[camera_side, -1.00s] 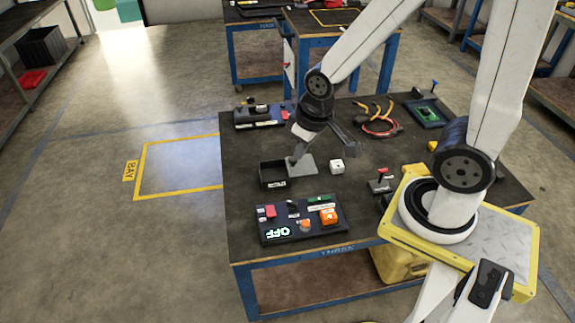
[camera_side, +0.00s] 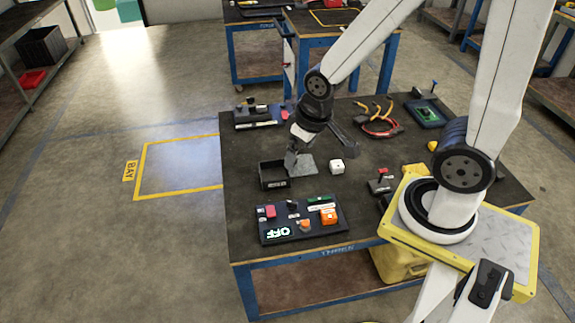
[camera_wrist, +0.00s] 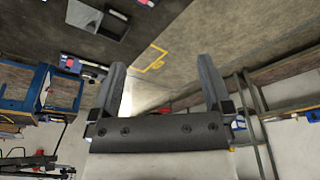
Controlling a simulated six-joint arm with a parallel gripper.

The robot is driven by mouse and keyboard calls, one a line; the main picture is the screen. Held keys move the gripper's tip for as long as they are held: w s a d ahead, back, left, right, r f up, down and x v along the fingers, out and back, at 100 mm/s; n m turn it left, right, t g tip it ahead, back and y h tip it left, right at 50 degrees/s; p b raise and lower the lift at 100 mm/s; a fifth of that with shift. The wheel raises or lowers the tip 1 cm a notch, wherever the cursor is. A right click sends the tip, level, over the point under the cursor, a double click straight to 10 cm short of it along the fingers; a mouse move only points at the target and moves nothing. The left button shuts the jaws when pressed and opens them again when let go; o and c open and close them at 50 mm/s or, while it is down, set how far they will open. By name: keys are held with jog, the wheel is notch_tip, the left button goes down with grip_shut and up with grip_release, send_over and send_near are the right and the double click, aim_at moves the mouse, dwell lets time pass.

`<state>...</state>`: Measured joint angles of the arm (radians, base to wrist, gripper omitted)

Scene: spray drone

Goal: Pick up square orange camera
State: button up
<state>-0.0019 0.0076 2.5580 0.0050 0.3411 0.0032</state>
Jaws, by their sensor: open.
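In the side view an orange square block (camera_side: 328,216), which looks like the square orange camera, sits at the right end of a black panel (camera_side: 280,235) near the front of the table. My gripper (camera_side: 308,160) is above the table, behind the panel and right of a small black open box (camera_side: 264,180). It is open, with nothing seen between its fingers. In the wrist view the two fingers of my gripper (camera_wrist: 163,88) stand wide apart. The orange block cannot be made out in the wrist view.
A rounder orange part (camera_side: 305,225) is on the panel beside the orange block. A small stand with a red top (camera_side: 380,182) is to the right. Cables (camera_side: 379,122) lie at the back.

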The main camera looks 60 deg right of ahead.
jog(key=w+a+f+m+t, duration=0.1)
jog(key=w+a+f+m, duration=0.3)
jog(key=f, duration=0.5)
jog(key=m+t+h, duration=0.5)
jog(key=t+h, duration=0.1)
jog(key=h, duration=0.3)
send_near(330, 215)
jog(key=w, duration=0.1)
jog(key=w+d+f, duration=0.1)
jog(key=shift+w+f, duration=0.2)
jog(key=shift+w, duration=0.15)
jog(key=shift+s+d, duration=0.3)
jog(key=shift+s, duration=0.05)
jog(key=shift+h, duration=0.3)
jog(key=shift+w+d, duration=0.1)
jog(key=shift+d, duration=0.05)
jog(key=shift+x, duration=1.1)
jog(key=shift+w+d+f, duration=0.15)
